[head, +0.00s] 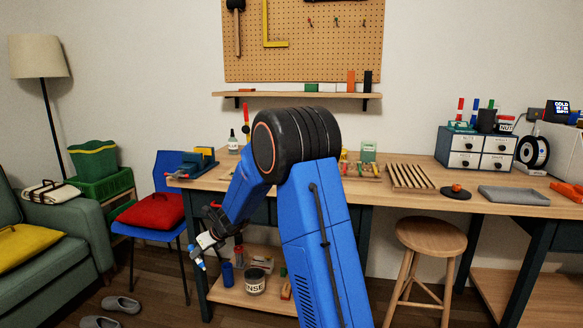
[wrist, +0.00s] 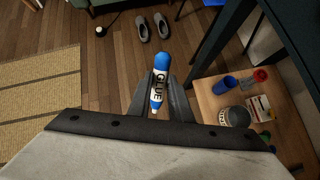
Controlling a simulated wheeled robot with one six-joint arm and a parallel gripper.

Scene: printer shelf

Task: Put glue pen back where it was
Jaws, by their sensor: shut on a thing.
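The glue pen (wrist: 158,85) is blue with a white label reading "GLUE". My gripper (wrist: 158,95) is shut on it, with a dark finger on each side, in the wrist view. In the head view, my gripper (head: 203,248) is at the lower left, in front of the workbench's left end and near the blue chair. There the glue pen (head: 198,259) hangs from the fingers above the floor. The place it came from cannot be told from these frames.
The bench's lower shelf (head: 228,291) carries a blue cup (head: 228,274), a labelled can (head: 255,281) and other items. A blue chair (head: 161,212) holds a red cushion (head: 151,211). Grey slippers (wrist: 160,26) lie on the floor. A wooden stool (head: 431,236) stands right of my arm.

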